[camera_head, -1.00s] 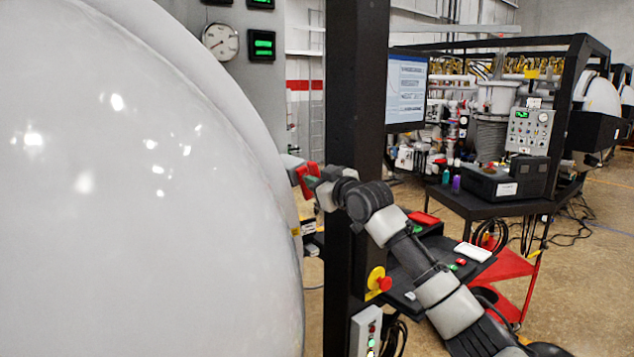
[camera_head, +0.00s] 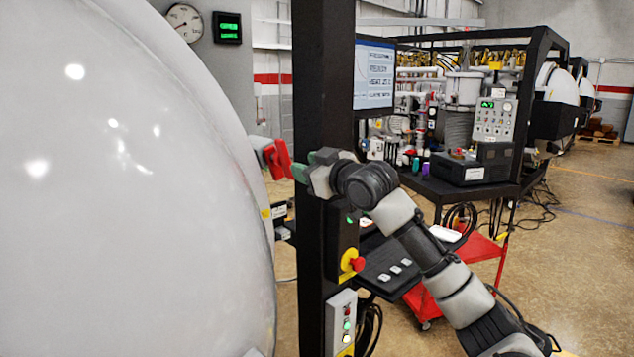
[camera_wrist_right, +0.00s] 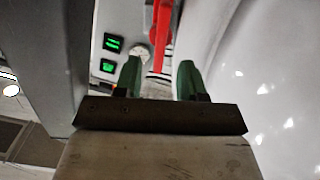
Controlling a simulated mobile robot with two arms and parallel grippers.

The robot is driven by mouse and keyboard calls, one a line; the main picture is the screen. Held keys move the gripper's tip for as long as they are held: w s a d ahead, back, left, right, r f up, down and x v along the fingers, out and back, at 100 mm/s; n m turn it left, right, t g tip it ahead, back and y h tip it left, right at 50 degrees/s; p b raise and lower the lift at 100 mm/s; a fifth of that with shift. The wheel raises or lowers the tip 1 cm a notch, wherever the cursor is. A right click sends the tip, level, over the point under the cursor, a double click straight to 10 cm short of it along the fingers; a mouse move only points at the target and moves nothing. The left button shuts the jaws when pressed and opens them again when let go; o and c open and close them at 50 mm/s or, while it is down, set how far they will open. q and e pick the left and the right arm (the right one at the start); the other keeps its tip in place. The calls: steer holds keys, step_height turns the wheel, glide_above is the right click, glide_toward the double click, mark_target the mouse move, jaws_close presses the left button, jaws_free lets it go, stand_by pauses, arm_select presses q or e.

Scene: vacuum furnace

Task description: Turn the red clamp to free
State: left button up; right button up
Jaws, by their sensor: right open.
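The red clamp (camera_head: 279,158) sits at the rim of the big white furnace door (camera_head: 110,200), left of the black post in the head view. My right gripper (camera_head: 303,168) is just to the right of the clamp, its green fingers pointing left at it. In the right wrist view the gripper (camera_wrist_right: 160,80) is open, and the red clamp (camera_wrist_right: 163,35) shows beyond and between the two green fingertips. I cannot tell whether a finger touches the clamp. My left gripper is not in view.
A black post (camera_head: 322,80) stands right behind my right gripper. A yellow and red emergency stop (camera_head: 352,263) and a button box (camera_head: 341,322) are low on it. A monitor (camera_head: 374,75) and a red cart (camera_head: 470,268) stand to the right.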

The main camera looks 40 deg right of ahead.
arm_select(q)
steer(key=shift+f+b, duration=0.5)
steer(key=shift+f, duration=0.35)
arm_select(e)
steer(key=s, duration=0.3)
steer(key=shift+s, duration=0.1)
steer(key=shift+d, duration=0.1)
